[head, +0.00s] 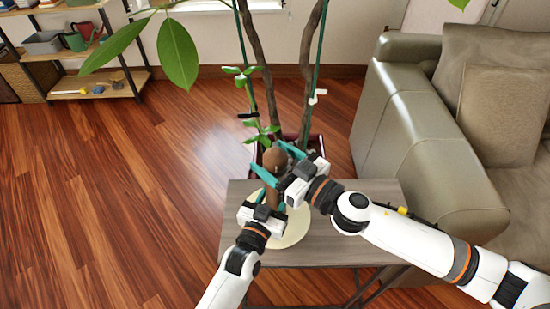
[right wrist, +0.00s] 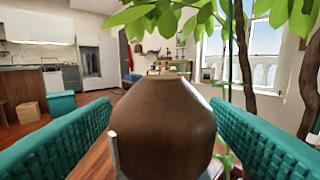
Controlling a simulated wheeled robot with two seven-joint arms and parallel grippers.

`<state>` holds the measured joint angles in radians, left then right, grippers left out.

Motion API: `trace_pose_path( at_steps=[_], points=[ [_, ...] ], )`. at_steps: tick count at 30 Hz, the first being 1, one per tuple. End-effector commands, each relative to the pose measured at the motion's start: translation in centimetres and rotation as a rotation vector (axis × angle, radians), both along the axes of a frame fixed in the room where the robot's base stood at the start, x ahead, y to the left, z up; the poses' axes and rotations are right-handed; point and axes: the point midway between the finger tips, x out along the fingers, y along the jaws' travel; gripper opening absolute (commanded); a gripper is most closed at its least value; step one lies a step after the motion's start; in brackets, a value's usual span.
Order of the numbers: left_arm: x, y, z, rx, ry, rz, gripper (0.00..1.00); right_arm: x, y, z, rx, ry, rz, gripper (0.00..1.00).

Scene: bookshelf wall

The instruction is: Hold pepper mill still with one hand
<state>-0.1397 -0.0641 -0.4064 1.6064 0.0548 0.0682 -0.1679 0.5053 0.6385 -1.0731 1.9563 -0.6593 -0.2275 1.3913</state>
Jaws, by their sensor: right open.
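The brown pepper mill (head: 273,194) stands upright above a round cream plate (head: 292,233) on a small grey-brown table (head: 335,252). My left gripper (head: 270,200) is low on the mill, with its teal fingers close against the body; the contact is partly hidden. My right gripper (head: 269,156) is open, its teal fingers on either side of the mill's rounded top. In the right wrist view the mill's top (right wrist: 165,118) fills the middle between the two fingers, with gaps at both sides. The mill's base is hidden behind my left gripper.
A potted plant (head: 308,80) with tall stems stands just behind the table, its leaves hanging close to the grippers. A grey-green sofa (head: 405,120) is at the right. A shelf (head: 100,88) stands at the far left. The wooden floor (head: 140,190) left of the table is clear.

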Motion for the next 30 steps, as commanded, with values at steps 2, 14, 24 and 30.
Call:
trace_pose_path(
  at_steps=[2, 14, 24, 30],
  points=[
    [-0.1, 0.0, -0.2, 0.003, 0.004, -0.001, 0.11, 0.0, 0.0, -0.1, -0.001, 0.001, -0.001, 0.69],
    [-0.1, 0.0, -0.2, 0.003, 0.004, -0.001, 0.11, -3.2, -3.7, -0.3, -0.001, 0.006, -0.002, 0.69],
    [-0.1, 0.0, -0.2, 0.002, 0.005, -0.001, 0.11, -6.7, -7.6, -0.3, -0.002, 0.004, -0.001, 0.69],
    [-0.1, 0.0, -0.2, 0.002, 0.005, -0.001, 0.11, -7.7, -8.7, -0.3, 0.001, 0.002, -0.001, 0.69]
  ],
)
